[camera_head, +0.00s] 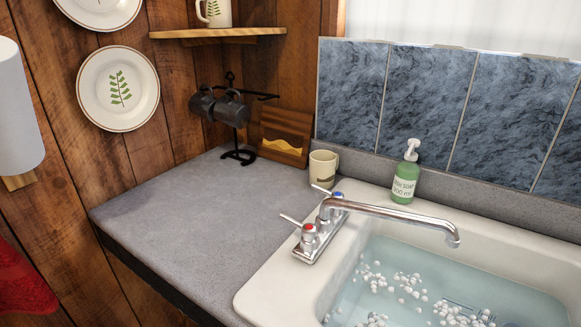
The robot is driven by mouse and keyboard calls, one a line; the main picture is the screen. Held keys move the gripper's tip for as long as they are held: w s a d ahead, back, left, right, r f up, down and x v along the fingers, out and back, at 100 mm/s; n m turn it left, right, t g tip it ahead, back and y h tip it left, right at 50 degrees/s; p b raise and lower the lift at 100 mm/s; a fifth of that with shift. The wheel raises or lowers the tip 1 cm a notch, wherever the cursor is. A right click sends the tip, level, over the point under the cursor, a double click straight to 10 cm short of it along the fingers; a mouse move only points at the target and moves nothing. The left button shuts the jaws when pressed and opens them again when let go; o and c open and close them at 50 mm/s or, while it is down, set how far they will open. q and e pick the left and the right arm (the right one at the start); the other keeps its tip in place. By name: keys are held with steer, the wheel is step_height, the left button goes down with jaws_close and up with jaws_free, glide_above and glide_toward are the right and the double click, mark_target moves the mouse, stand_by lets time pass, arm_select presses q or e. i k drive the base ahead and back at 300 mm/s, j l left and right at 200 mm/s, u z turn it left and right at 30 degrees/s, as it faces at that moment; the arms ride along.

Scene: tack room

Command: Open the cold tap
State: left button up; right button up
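The cold tap handle (335,196) is the far one on the chrome faucet, marked with a blue cap. Its thin lever points left, toward the counter. The hot tap handle (308,230) is the near one, with a red cap and a lever that also points left. The chrome spout (400,215) reaches right over the sink. I see no water stream from its tip. Neither of my grippers shows in the head view.
The white sink (262,293) holds water with foam. A green soap bottle (404,180) stands behind the faucet, and a cream mug (323,168) stands close beyond the cold handle. A black mug rack (236,130) is farther back. The grey counter (190,218) left of the faucet is clear.

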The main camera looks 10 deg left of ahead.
mark_target(336, 194)
steer(key=i+j+z, duration=0.1)
steer(key=j, duration=0.4)
steer(key=i+j+z, duration=0.1)
steer(key=j, duration=0.45)
steer(key=i+j+z, duration=0.1)
steer(key=j, duration=0.45)
steer(key=i, duration=0.05)
